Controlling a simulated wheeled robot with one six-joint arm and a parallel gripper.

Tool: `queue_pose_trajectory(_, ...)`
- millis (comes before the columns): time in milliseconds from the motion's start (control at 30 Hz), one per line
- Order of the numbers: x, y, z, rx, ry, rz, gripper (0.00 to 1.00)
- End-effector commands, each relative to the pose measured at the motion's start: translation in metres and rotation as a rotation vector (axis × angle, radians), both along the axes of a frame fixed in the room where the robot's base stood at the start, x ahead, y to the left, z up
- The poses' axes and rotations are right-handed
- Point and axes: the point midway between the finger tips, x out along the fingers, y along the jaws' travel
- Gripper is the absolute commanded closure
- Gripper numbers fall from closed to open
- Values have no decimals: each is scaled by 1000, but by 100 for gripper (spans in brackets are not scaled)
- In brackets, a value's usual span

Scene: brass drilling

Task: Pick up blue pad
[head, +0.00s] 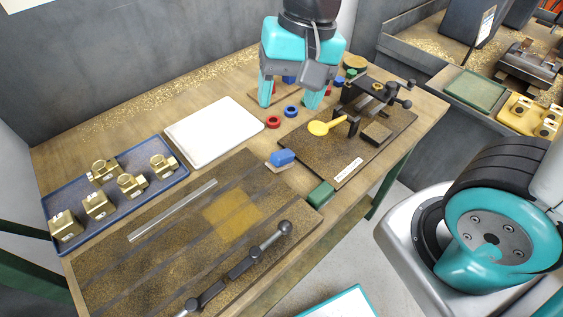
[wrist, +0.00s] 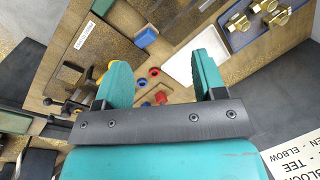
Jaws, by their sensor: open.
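My gripper (head: 289,99) is open and empty above the back of the bench, its two teal fingers well apart; the fingers also frame the wrist view (wrist: 161,75). A small blue piece (head: 288,79) shows between the fingers on a wooden board. A blue piece beside a red one also shows low between the fingers in the wrist view (wrist: 146,104). A larger blue block (head: 282,158) with a tan underside lies on the bench front, apart from my gripper; it shows in the wrist view (wrist: 146,36). I cannot tell which is the blue pad.
A red ring (head: 273,122) and a blue ring (head: 291,111) lie near the fingers. A dark clamp fixture (head: 372,92) with a yellow disc (head: 318,128) stands right. A white tray (head: 193,133) and a blue tray (head: 181,173) of brass fittings lie left.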

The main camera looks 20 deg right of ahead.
Motion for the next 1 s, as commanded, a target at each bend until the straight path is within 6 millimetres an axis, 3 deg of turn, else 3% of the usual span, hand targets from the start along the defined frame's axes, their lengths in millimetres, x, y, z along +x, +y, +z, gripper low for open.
queue_pose_trajectory(33, 18, -3, -18, -32, 36, -152, 36)
queue_pose_trajectory(200, 66, -16, -56, -125, 104, -658, 36)
queue_pose_trajectory(400, 93, -25, -79, -179, 119, -975, 36)
queue_pose_trajectory(567, 96, -27, -94, -188, 124, -1027, 36)
queue_pose_trajectory(1000, 95, -27, -186, -187, 124, -1022, 36)
